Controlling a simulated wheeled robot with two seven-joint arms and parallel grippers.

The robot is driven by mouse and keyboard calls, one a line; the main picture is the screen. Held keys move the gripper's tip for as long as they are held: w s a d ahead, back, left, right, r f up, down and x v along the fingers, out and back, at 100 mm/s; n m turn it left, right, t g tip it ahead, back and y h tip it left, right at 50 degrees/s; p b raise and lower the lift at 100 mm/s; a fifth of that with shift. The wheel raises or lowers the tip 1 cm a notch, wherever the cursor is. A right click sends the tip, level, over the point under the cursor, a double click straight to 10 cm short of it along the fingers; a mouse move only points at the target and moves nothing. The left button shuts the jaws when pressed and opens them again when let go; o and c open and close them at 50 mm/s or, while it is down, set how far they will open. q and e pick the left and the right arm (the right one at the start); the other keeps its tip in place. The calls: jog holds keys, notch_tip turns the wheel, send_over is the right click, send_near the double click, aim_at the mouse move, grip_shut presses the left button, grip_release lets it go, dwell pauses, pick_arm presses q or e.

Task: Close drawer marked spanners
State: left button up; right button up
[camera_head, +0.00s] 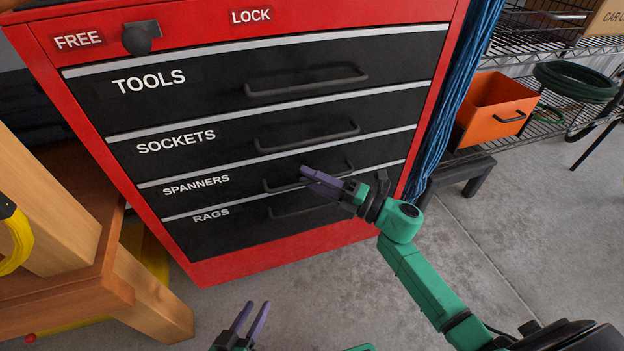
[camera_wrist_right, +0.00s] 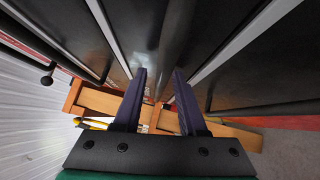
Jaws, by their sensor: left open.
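The drawer marked SPANNERS (camera_head: 215,194) is the third black front of the red cabinet, between SOCKETS and RAGS. Its front looks roughly in line with its neighbours; I cannot tell whether a small gap is left. My right gripper (camera_head: 304,175) is at the middle of its bar handle (camera_head: 281,184), fingers pointing left, covering part of it. In the right wrist view, the purple fingers (camera_wrist_right: 161,72) are apart, with a grey bar, seemingly the handle, showing between them; contact is unclear. My left gripper (camera_head: 258,304) is open and empty at the bottom, away from the cabinet.
The TOOLS (camera_head: 200,85) and SOCKETS (camera_head: 215,140) drawers look shut. A FREE/LOCK knob (camera_head: 138,38) is at the top. A wooden bench (camera_head: 70,280) stands left. Blue cords (camera_head: 455,100) and a wire rack with an orange bin (camera_head: 495,105) are right. The floor in front is clear.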

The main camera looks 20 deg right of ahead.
dwell(0.4)
jog(key=shift+s+d, duration=0.1)
jog(key=shift+s, duration=0.1)
jog(key=p+v, duration=0.2)
jog(key=v, duration=1.2)
jog(key=shift+f, duration=0.1)
